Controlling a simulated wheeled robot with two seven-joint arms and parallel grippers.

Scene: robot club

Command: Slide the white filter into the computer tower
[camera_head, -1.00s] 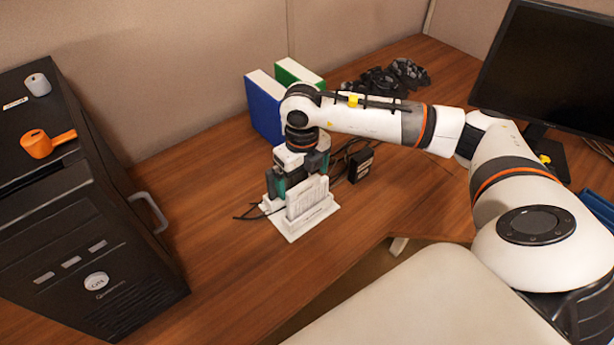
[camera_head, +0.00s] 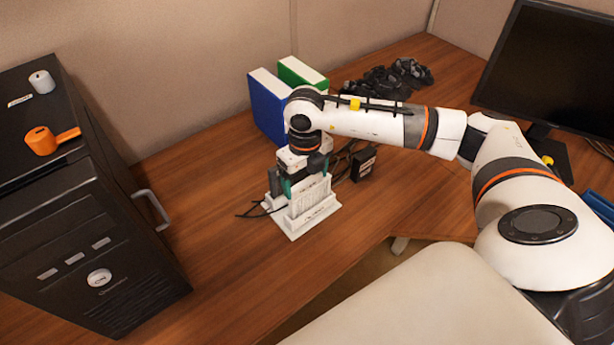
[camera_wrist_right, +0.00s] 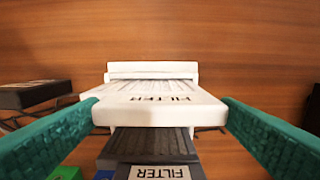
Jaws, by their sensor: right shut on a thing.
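The white filter (camera_head: 310,195) stands upright in a white holder (camera_head: 297,230) on the desk. My right gripper (camera_head: 302,186) comes down on it from above. In the right wrist view the green fingers of my right gripper (camera_wrist_right: 160,105) press on both side edges of the white filter (camera_wrist_right: 160,98), which reads FILTER. A dark grey filter (camera_wrist_right: 152,145), also labelled FILTER, shows below it there. The black computer tower (camera_head: 90,225) stands at the left, apart from the gripper, with a grey handle (camera_head: 151,207) at its side. My left gripper is out of view.
An orange part (camera_head: 48,140) and a small white cylinder (camera_head: 41,82) lie on the tower. Blue (camera_head: 268,105) and green (camera_head: 301,75) binders stand behind my right arm. A black adapter (camera_head: 364,163) with cables lies beside the holder.

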